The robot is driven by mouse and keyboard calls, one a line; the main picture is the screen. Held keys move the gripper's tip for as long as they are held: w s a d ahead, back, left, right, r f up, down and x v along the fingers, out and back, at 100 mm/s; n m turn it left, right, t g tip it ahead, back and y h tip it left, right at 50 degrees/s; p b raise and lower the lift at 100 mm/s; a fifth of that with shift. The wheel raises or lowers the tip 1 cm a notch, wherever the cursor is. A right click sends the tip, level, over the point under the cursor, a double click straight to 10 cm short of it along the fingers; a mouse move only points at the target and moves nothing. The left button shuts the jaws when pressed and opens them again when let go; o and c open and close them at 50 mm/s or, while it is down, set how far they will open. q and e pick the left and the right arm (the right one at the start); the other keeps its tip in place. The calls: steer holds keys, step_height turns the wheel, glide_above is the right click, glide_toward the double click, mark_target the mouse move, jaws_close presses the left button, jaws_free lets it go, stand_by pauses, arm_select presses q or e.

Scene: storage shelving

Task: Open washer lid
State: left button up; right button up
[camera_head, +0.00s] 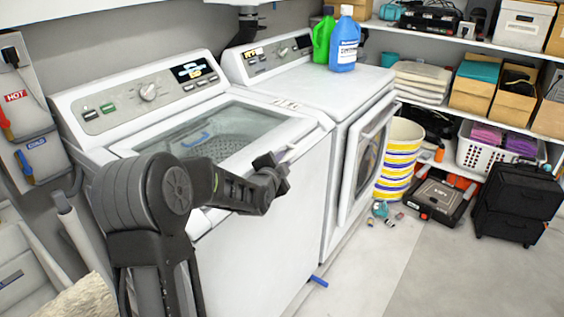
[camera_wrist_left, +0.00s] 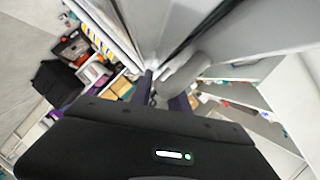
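The white top-load washer (camera_head: 262,240) stands in the middle of the head view, with a control panel at its back. Its glass-topped lid (camera_head: 225,128) lies down, and the drum shows dimly through the glass. My left gripper (camera_head: 279,170) is at the lid's front right edge, by a light handle-like piece (camera_head: 297,150). In the left wrist view, the two fingers (camera_wrist_left: 162,96) stand apart, with a rounded grey piece (camera_wrist_left: 188,72) close to them. Contact between the fingers and this piece cannot be told. My right gripper is not in view.
A front-loading dryer (camera_head: 345,125) stands to the right of the washer, with green and blue bottles (camera_head: 343,45) on top. A striped bin (camera_head: 398,158), a toolbox (camera_head: 440,195) and stocked shelves (camera_head: 480,45) are further right. The floor (camera_head: 390,265) in front is mostly clear.

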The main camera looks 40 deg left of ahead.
arm_select(q)
jaws_close()
stand_by(1.0)
